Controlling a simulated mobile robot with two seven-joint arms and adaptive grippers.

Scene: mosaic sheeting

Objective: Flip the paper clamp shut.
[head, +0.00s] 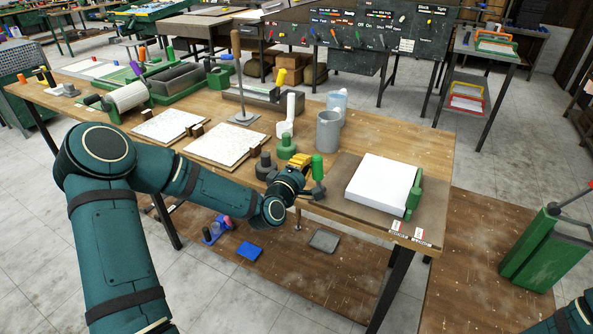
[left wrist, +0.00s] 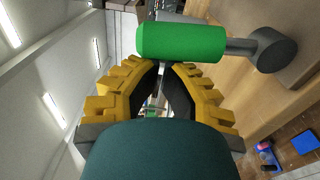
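A white paper block (head: 381,186) lies on a brown board (head: 336,196) at the table's right end. A green clamp bar (head: 414,196) lies along the block's right edge. A green grip (head: 318,167) on a grey lever stands upright at the board's left side; whether it belongs to the clamp, I cannot tell. My left gripper (head: 301,162), with yellow fingers, is just left of this grip. In the left wrist view, the green grip (left wrist: 182,42) crosses just beyond the nearly meeting fingertips (left wrist: 163,66). It is not between them; contact is unclear. My right gripper is out of view.
Dark and green knobbed pieces (head: 286,147) stand close behind my left gripper. A grey cup (head: 328,131) and a clear jug (head: 338,102) stand behind the board. Speckled tiles (head: 228,146) lie left. A label (head: 410,233) marks the table's front edge.

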